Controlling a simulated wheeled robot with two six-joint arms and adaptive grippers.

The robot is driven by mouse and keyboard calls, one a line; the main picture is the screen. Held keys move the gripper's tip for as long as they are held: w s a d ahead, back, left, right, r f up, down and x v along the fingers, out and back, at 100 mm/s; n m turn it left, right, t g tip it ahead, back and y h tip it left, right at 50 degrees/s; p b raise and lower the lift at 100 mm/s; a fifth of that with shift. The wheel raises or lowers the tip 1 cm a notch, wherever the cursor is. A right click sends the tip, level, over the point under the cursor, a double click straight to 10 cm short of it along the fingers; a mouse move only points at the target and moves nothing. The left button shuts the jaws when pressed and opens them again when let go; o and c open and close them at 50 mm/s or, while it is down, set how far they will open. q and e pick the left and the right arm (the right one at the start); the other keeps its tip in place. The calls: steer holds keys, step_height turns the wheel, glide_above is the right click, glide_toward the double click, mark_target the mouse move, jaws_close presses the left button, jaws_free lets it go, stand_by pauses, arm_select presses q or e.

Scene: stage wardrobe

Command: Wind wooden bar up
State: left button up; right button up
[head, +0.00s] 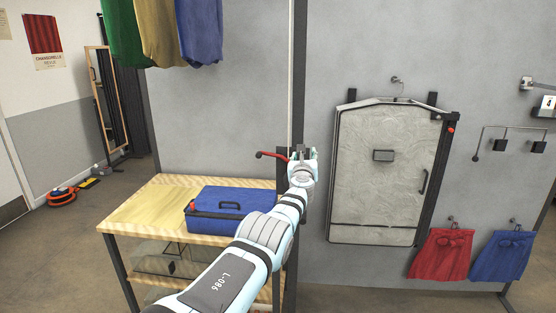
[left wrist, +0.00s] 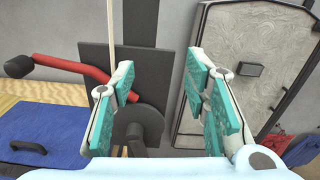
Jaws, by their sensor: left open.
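A red crank (head: 270,155) with a dark knob at its left end sits on the wall post just left of my left gripper (head: 303,153). In the left wrist view the red crank arm (left wrist: 72,68) runs from the black knob (left wrist: 18,66) behind the left finger of my gripper (left wrist: 162,90). The jaws are open, with nothing seen between them. A dark round drum (left wrist: 148,118) shows behind them. A pale cord (head: 292,60) runs up the wall from there. The wooden bar is not in view. My right gripper is not in view.
Green, yellow and blue garments (head: 162,30) hang at the top left. A blue case (head: 228,201) lies on a wooden table (head: 140,213) below the crank. A grey panel with a handle (head: 385,180) is on the wall to the right, with red and blue garments (head: 500,255) beyond.

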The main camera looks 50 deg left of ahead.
arm_select(q)
steer(key=s+a+n, duration=0.2)
steer(key=n, duration=0.1)
steer(key=s+a+n, duration=0.1)
steer(key=a+n, duration=0.1)
steer(key=shift+s+a+f+p, duration=0.1)
steer(key=shift+s+f+p, duration=0.1)
steer(key=shift+f+p, duration=0.1)
steer(key=shift+s+r, duration=0.2)
steer(key=shift+s, duration=0.05)
